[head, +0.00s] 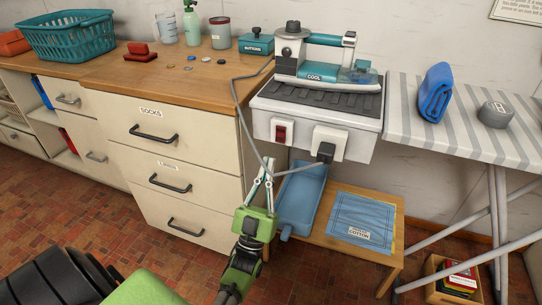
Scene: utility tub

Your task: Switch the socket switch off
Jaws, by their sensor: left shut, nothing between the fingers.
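The socket switch (281,132) is a red rocker in a pale plate on the front of a white box (366,148). Whether it is on or off is too small to tell. A socket plate with a black plug (326,151) in it sits to the right of the switch, and a grey cord runs from the plug. My left gripper (268,162) is shut and empty, its fingers pointing up. In the picture its tips are just below and left of the switch, apart from it. My right gripper is out of view.
An iron (315,70) stands on the box. The grey cord (240,108) loops beside the drawer unit (158,170). A blue tub (300,195) and a blue cloth (362,215) lie on a low wooden table. A striped ironing board (450,130) stands right.

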